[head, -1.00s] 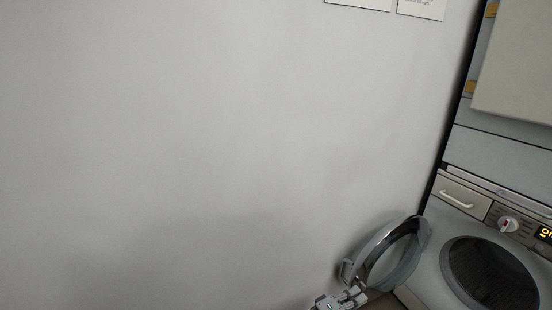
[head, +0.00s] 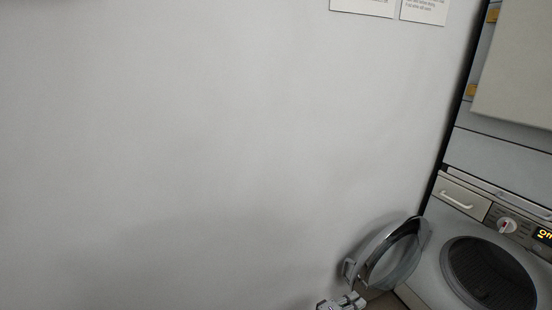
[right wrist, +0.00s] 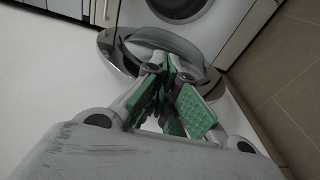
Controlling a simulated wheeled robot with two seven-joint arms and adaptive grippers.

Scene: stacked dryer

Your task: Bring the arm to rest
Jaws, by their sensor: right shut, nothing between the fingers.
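My right gripper (head: 343,303) shows only in part at the bottom edge of the head view, just below and left of the open round dryer door (head: 392,256). In the right wrist view its green-padded fingers (right wrist: 168,75) are drawn together with nothing held between them. The door's curved rim (right wrist: 165,38) shows just beyond the fingertips there; I cannot tell whether they touch. The lower dryer (head: 455,240) stands at the right with its round drum opening (head: 490,273) uncovered. My left gripper is out of view.
A broad pale wall (head: 200,150) fills most of the head view. A drawer handle (head: 456,199), a dial (head: 506,226) and a lit display (head: 543,236) are on the machine's front. The upper unit's pale panel (head: 515,75) is above. Brown floor tiles (right wrist: 285,85) show at the right in the wrist view.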

